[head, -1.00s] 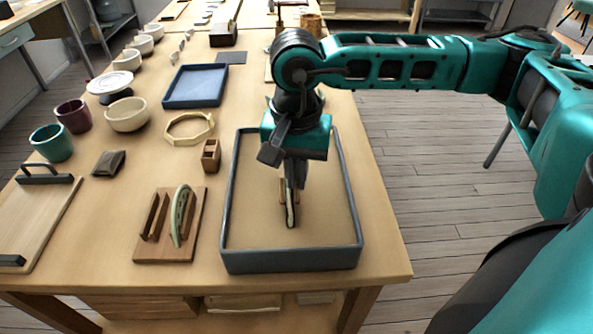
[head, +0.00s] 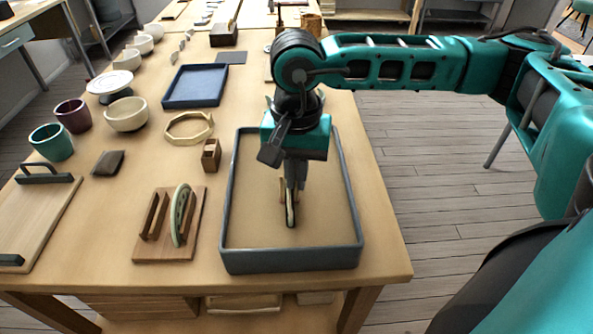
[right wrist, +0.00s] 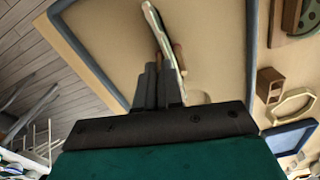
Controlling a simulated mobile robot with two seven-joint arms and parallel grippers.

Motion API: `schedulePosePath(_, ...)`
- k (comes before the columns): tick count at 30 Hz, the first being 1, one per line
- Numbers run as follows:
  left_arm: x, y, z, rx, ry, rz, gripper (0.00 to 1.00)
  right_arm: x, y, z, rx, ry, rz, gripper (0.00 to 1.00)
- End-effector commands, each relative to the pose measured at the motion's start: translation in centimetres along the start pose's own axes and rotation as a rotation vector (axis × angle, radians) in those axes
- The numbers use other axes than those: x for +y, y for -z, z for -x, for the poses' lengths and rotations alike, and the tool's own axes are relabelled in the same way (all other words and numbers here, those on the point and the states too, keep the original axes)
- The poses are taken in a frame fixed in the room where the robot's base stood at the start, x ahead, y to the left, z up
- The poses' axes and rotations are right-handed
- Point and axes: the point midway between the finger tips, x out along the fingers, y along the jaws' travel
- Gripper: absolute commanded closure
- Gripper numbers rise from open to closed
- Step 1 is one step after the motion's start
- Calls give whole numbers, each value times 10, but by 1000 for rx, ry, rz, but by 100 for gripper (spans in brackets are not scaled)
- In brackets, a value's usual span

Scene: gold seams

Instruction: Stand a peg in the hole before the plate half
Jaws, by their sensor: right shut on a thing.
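A pale plate half (head: 290,210) stands on edge in the sand of a grey-walled tray (head: 291,262). It also shows as a pale slanting edge in the right wrist view (right wrist: 158,28). A brown peg (head: 282,189) stands close to its left side, and this peg shows in the right wrist view (right wrist: 178,54). My right gripper (head: 296,186) points down into the tray, right beside the plate half. Its fingers (right wrist: 160,75) look shut on a second peg, mostly hidden between them. The holes are hidden. My left gripper is out of view.
Left of the tray, a wooden rack (head: 146,252) holds a green piece (head: 181,215) on edge. A small wooden block (head: 211,154), a pale ring frame (head: 188,128) and a blue tray (head: 195,87) lie beyond. The tray's front sand is clear.

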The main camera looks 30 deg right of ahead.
Motion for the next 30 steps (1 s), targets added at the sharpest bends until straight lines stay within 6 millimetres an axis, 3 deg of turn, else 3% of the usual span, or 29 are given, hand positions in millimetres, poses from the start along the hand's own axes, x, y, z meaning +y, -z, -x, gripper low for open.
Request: schedulePosePath(30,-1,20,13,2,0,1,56,0,0,40,0,0,0,100)
